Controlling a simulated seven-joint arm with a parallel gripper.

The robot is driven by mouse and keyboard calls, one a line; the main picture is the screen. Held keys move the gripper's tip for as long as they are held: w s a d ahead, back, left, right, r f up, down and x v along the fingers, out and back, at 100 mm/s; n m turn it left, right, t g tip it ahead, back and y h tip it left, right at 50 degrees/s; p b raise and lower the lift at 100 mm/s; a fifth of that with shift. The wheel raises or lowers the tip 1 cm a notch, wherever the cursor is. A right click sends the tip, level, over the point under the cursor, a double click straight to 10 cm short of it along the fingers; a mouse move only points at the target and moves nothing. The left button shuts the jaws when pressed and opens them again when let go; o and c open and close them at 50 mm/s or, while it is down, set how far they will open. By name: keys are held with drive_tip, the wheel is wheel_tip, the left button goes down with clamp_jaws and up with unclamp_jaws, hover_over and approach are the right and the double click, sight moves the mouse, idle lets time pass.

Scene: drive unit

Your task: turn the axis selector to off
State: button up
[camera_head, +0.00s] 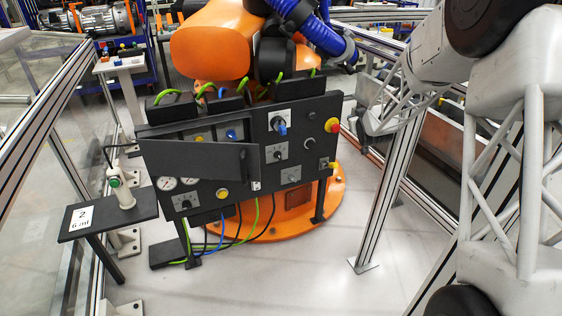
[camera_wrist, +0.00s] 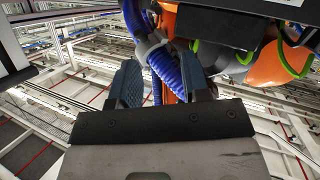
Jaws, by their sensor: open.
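A dark control panel (camera_head: 245,110) stands in front of the orange robot and carries several rotary knobs. A blue knob (camera_head: 280,127) sits on a pale plate at the upper right. A black knob (camera_head: 279,154) on a plate is below it, and another black knob (camera_head: 185,204) is at the lower left. The labels are too small to read, so I cannot tell which one is the axis selector. My gripper (camera_wrist: 160,84) is open and empty in the wrist view, its two fingers apart. In the head view my arm is right of the panel, not touching it.
An open dark flap (camera_head: 200,160) stands out from the panel's front. A red emergency button (camera_head: 332,125) is at the panel's right edge. A metal post (camera_head: 390,190) stands to the right. A side shelf (camera_head: 108,214) with a green button post is at left.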

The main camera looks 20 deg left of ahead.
drive_tip(key=w+a+f+n+t+y, duration=0.1)
drive_tip(key=w+a+f+n+y, duration=0.35)
drive_tip(key=a+f, duration=1.05)
drive_tip(key=n+g+y, duration=0.1)
drive_tip(key=n+y, duration=0.2)
drive_tip(key=y, duration=0.4)
approach(280, 159)
drive_tip(key=shift+m+x, duration=0.25)
drive_tip(key=shift+x, duration=0.6)
drive_tip(key=shift+w+f, duration=0.1)
drive_tip(key=shift+x, duration=3.85)
clamp_jaws()
